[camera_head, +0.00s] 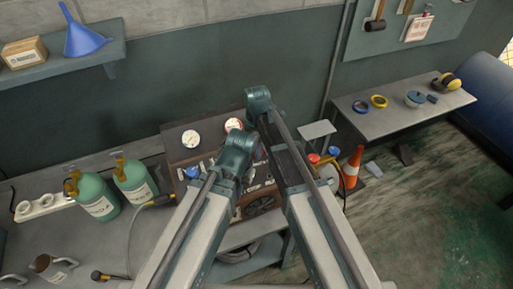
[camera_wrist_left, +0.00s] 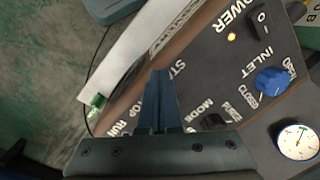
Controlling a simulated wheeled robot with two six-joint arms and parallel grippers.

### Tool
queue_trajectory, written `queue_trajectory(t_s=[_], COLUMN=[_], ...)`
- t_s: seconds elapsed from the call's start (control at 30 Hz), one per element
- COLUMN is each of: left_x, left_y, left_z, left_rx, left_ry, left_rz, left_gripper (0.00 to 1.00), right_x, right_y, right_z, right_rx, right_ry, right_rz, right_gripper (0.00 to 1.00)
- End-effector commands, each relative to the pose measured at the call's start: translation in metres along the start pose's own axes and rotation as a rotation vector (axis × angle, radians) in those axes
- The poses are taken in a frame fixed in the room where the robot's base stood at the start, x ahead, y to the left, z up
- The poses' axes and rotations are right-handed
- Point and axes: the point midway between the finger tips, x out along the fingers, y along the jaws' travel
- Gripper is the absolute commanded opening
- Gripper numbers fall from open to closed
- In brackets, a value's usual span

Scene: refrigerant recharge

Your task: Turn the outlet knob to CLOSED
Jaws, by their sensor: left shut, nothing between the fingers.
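The recovery machine (camera_head: 180,150) stands on the bench with two round gauges on top. In the left wrist view its dark sloped panel (camera_wrist_left: 215,70) fills the right side. A blue knob (camera_wrist_left: 271,81) marked INLET is at the right; it also shows in the head view (camera_head: 192,172). I cannot make out the outlet knob; my arms cover part of the panel. My left gripper (camera_wrist_left: 160,97) is shut and empty, its fingers over the panel between the MODE switch and the machine's edge. My right gripper's fingers are hidden by its arm in the head view.
Two green cylinders (camera_head: 134,180) and a hose (camera_head: 150,203) are left of the machine. An orange cone (camera_head: 352,165) stands on the floor at right. A side table (camera_head: 400,118) holds tape rolls and ear muffs.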

Motion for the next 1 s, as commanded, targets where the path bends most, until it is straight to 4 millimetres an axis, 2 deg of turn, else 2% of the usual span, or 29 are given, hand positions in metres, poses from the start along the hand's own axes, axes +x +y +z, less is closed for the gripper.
queue_trajectory(t_s=[0.03,0.23,0.57,1.0], left_x=[0.0,0.0001,0.0001,0.0001], left_y=[0.0,0.0,0.0,0.0], left_z=[0.0,0.0,0.0,0.0], left_rx=[0.0,0.0,0.0,0.0], left_ry=[0.0,0.0,0.0,0.0], left_rz=[0.0,0.0,0.0,0.0], left_gripper=[0.0,0.0,0.0,0.0], right_x=[0.0,0.0001,0.0001,0.0001], right_y=[0.0001,0.0001,0.0001,0.0005], right_z=[0.0,0.0,0.0,0.0001], right_rx=[0.0,0.0,0.053,0.409], right_ry=[0.0,0.0,0.0,0.0], right_rz=[0.0,0.0,0.0,0.0], right_gripper=[0.35,0.0,0.0,0.0])
